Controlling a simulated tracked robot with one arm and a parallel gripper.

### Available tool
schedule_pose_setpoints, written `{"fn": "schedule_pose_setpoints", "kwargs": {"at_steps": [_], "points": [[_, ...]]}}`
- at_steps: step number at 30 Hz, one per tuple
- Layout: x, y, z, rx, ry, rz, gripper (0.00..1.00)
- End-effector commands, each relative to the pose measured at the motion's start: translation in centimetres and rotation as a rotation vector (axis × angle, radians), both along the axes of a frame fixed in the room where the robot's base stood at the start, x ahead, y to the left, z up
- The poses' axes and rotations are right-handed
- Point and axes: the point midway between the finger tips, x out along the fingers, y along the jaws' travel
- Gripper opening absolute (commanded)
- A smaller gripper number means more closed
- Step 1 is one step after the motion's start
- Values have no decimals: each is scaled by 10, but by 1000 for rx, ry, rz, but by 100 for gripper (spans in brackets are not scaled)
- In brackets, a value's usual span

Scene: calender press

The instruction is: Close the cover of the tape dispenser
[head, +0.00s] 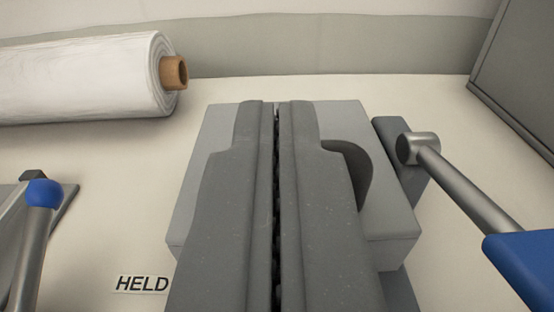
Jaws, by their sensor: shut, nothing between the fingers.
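My gripper (277,108) is shut, its two grey fingers side by side with only a thin dark seam between them and nothing held. It reaches over a light grey box-shaped body (390,222) and hides most of its middle. A dark rounded patch (355,172) shows on the box just right of the fingers; I cannot tell whether it is a shadow or a part. I cannot clearly make out a tape dispenser or its cover, nor whether the fingers touch the box.
A lever (460,188) with a blue grip (525,262) stands close at the right. A white roll (85,78) lies behind left. A dark panel (520,80) stands back right.

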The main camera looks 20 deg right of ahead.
Motion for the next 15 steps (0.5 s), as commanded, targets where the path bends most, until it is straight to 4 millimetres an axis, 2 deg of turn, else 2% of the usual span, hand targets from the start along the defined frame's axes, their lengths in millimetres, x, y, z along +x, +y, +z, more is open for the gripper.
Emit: {"fn": "schedule_pose_setpoints", "kwargs": {"at_steps": [12,15], "points": [[-62,25,0,1,2,2,0],[-66,26,-1,-1,-4,2,0]]}}
